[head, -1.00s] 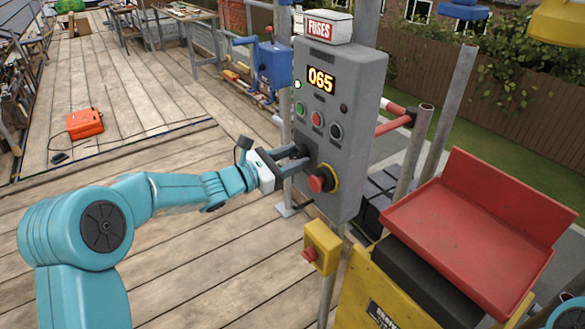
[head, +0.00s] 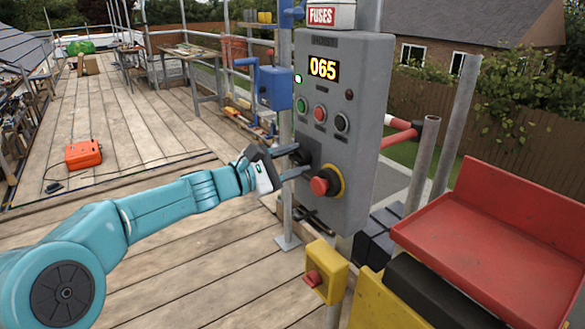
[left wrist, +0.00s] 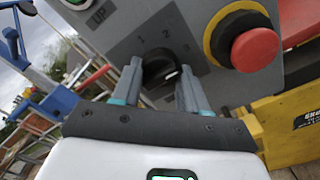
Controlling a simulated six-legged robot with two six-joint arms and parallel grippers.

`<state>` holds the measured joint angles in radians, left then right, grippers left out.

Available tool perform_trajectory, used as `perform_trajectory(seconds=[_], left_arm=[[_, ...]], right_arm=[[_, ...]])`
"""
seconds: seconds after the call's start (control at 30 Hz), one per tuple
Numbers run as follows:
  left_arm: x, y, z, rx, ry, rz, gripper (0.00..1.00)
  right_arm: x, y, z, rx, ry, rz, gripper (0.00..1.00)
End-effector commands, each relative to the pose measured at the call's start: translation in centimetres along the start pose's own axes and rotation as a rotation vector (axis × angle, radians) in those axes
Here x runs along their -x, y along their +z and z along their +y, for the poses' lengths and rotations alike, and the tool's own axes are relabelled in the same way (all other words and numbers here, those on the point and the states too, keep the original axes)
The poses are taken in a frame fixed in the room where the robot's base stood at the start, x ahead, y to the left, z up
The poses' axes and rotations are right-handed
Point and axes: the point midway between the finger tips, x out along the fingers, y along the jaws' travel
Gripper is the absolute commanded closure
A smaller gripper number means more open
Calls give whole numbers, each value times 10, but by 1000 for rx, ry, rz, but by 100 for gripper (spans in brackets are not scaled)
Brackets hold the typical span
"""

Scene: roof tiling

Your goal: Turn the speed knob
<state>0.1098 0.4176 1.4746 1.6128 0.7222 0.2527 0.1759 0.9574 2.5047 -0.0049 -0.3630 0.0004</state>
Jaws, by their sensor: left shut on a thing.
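The speed knob (left wrist: 160,68) is a round black knob on the grey control box (head: 340,130), with small numerals 1 and 2 printed above it. A pale mark shows on its lower right. My left gripper (left wrist: 158,82) has one finger on each side of the knob and is shut on it; the fingers hide part of its sides. In the head view my left gripper (head: 297,160) reaches the box from the left, tilted, and largely covers the knob. The display (head: 323,68) reads 065. My right gripper is not in view.
A red mushroom button (head: 320,186) on a yellow ring sits close beside the knob. Green, red and black buttons are above it. A yellow switch box (head: 326,271) hangs below. A red tray (head: 480,240) stands at right. The plank deck at left is mostly clear.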

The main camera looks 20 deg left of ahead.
Motion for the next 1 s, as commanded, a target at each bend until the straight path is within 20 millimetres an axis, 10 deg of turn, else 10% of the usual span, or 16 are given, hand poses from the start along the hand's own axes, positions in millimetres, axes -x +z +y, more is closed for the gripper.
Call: perform_trajectory(seconds=[0.43, 0.47, 0.53, 1.0], left_arm=[[0, 1, 0, -12, 0, -1, 87], [0, 1, 0, -12, 0, -1, 50], [0, 1, 0, -12, 0, -1, 31], [22, -1, 1, -11, 3, 2, 31]], right_arm=[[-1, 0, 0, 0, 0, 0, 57], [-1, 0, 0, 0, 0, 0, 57], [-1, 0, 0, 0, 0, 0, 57], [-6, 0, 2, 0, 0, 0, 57]])
